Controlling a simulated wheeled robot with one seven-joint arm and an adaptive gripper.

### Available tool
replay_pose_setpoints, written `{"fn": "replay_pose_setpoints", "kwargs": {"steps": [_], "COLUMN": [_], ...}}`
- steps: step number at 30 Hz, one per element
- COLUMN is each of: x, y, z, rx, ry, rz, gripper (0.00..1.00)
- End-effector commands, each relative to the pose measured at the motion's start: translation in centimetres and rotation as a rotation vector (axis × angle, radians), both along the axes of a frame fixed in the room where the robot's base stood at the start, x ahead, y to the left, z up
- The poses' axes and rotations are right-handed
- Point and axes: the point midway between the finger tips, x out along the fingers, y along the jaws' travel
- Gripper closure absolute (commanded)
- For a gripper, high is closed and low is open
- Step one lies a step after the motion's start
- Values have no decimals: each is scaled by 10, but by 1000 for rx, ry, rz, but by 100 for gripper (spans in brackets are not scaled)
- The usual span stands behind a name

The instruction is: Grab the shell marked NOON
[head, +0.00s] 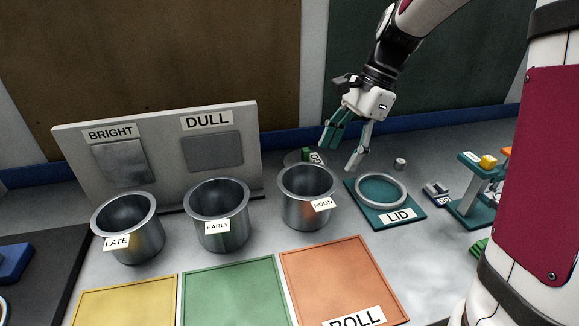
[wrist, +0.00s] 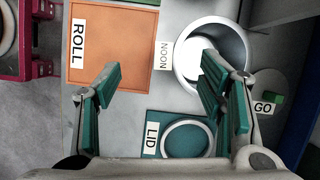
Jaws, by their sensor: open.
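The metal shell marked NOON (head: 307,197) is an open-topped pot standing upright on the grey table, rightmost of three pots, its label low on its right front. In the wrist view the NOON shell (wrist: 190,50) shows from above at upper right, its lower part overlapped by one finger. My gripper (head: 340,148) is open and empty, raised above the table behind and right of the NOON shell. In the wrist view my gripper's (wrist: 160,85) fingers are spread wide with the table between them. Two similar pots, marked EARLY (head: 220,212) and LATE (head: 130,228), stand to the left.
A teal LID mat (head: 408,220) with a ring (head: 381,190) lies right of the NOON shell. An orange ROLL tray (head: 340,275) lies in front. A board (head: 165,150) with BRIGHT and DULL panels stands behind. A GO disc (wrist: 270,92) lies behind the shell.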

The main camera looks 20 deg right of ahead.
Motion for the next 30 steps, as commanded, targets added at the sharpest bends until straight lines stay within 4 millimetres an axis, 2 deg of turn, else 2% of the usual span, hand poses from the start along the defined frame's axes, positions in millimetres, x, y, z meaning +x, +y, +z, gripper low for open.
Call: {"fn": "replay_pose_setpoints", "kwargs": {"steps": [1, 4, 8, 15, 18, 26, 30], "x": [7, 12, 11, 8, 9, 8, 8], "y": [-2, -3, 3, 20, 26, 33, 41], "z": [-8, -15, -28, -70, -82, -99, -117], "rx": [9, 19, 22, 20, 21, 20, 19], "ry": [17, 35, 40, 40, 38, 37, 39], "rz": [-24, -50, -55, -52, -52, -51, -51], "gripper": [37, 37, 37, 37, 37, 37, 37]}}
